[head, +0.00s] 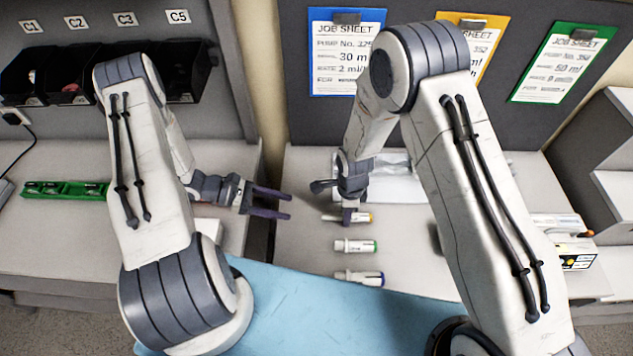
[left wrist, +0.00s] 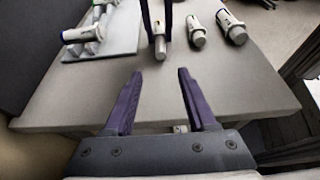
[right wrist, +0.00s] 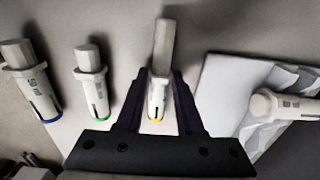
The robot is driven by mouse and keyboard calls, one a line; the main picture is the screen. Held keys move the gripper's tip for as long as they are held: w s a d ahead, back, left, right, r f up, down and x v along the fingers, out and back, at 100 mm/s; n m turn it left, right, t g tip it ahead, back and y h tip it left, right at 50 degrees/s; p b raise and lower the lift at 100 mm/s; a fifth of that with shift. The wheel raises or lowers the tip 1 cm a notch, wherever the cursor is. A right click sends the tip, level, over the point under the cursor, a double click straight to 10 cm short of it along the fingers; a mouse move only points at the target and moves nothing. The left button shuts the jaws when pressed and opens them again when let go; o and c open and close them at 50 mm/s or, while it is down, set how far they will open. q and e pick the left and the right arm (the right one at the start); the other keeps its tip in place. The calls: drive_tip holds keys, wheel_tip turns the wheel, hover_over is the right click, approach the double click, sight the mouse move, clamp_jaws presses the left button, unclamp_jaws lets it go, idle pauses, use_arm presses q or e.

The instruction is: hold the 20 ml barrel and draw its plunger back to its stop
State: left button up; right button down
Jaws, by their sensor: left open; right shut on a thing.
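My right gripper (head: 348,214) is shut on a small white syringe with a yellow ring (head: 362,217), which lies on the light table. In the right wrist view this yellow-ringed syringe (right wrist: 157,98) sits between the fingers, its thick grey end pointing away. Its volume print is not readable, so I cannot confirm it is the 20 ml barrel. My left gripper (head: 289,206) is open and empty, to the left of that syringe and apart from it. In the left wrist view the syringe's grey end (left wrist: 160,48) lies ahead of the open left fingers (left wrist: 160,76).
A green-ringed syringe (head: 358,246) and a blue-ringed syringe (head: 362,279) lie nearer on the same table. A pale tray (head: 395,186) with another syringe (right wrist: 268,104) is on the far side. A green rack (head: 65,190) stands on the left bench.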

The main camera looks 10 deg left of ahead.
sight(317, 219)
use_arm(q)
drive_tip(key=x, duration=1)
drive_tip(key=shift+d+f, duration=0.2)
drive_tip(key=shift+d, duration=0.1)
drive_tip(key=shift+a, duration=0.1)
clamp_jaws()
